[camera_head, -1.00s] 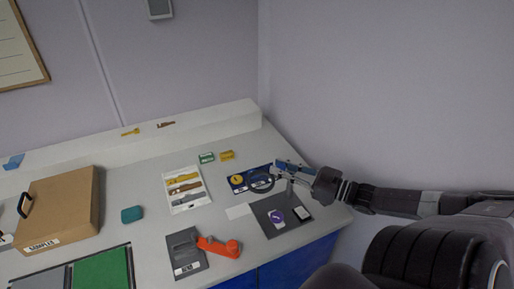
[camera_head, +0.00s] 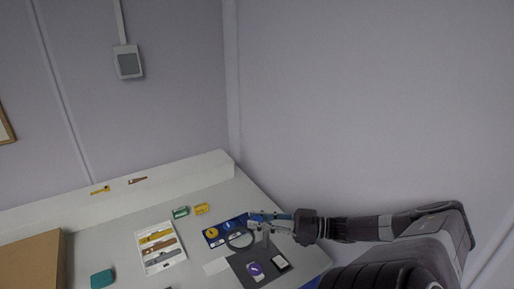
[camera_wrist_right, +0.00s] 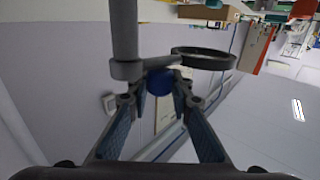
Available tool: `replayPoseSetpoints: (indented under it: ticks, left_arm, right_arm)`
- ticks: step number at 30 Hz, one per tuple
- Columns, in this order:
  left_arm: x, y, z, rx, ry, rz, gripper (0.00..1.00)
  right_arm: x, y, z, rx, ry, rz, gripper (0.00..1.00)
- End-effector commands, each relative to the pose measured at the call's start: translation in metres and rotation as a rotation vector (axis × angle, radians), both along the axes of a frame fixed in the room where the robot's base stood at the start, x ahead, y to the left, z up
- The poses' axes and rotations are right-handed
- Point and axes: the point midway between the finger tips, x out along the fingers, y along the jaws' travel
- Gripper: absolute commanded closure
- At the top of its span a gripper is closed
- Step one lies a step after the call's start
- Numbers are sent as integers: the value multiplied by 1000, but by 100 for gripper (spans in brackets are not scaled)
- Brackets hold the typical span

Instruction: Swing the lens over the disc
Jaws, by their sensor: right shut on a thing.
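The lens is a black-rimmed ring (camera_head: 240,240) on a short arm from an upright post (camera_head: 265,238) on a dark mat. The ring shows at the right edge of a blue card (camera_head: 229,225), behind the purple disc in the picture. The purple disc (camera_head: 255,269) with a white mark lies on the mat (camera_head: 268,262). My right gripper (camera_head: 262,217) is at the lens arm. In the right wrist view, its fingers (camera_wrist_right: 158,88) close on a blue round knob (camera_wrist_right: 159,82) beside the post (camera_wrist_right: 124,35) and the lens ring (camera_wrist_right: 204,58). My left gripper is out of view.
A yellow disc (camera_head: 211,233) lies on the blue card. A black-and-white square item (camera_head: 280,262) lies beside the purple disc. The wall is close behind the gripper.

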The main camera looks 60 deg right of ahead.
Motion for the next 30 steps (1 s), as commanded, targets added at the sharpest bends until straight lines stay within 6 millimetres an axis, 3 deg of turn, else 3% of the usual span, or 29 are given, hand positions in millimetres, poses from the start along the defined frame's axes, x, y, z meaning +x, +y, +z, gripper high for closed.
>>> replayPoseSetpoints:
  ticks: [1,2,6,19,30]
  left_arm:
    - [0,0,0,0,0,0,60]
    - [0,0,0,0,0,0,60]
    - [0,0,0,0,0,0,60]
    - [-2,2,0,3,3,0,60]
    - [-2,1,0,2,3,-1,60]
  right_arm:
    - [-2,2,-3,0,5,2,100]
    - [-2,2,-3,1,6,2,77]
    - [-1,1,-2,0,4,1,62]
    - [-1,0,3,-1,4,0,62]
    - [-2,1,35,0,5,0,62]
